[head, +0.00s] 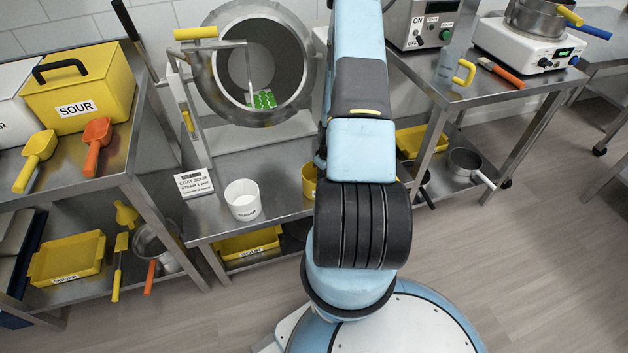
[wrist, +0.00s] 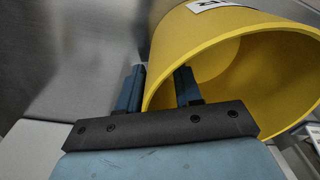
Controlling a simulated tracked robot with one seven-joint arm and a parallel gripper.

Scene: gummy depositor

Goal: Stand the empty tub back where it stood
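A yellow tub shows large in the wrist view (wrist: 170,40), with part of a white label at the top edge. The visible part of its inside looks empty. My gripper (wrist: 159,85) is at its rim, with one finger outside the wall and the other inside. The fingers stand apart by more than the wall's thickness, so it looks open around the rim. In the head view a sliver of the yellow tub (head: 309,183) shows on the steel table, mostly hidden behind my arm. My gripper is hidden there.
A white tub (head: 243,200) and a white label card (head: 194,183) stand on the steel table (head: 275,165) to the left. A round drum with green gummies (head: 264,100) is behind. A yellow SOUR bin (head: 82,88) and scoops are at far left. A machine table (head: 490,85) is right.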

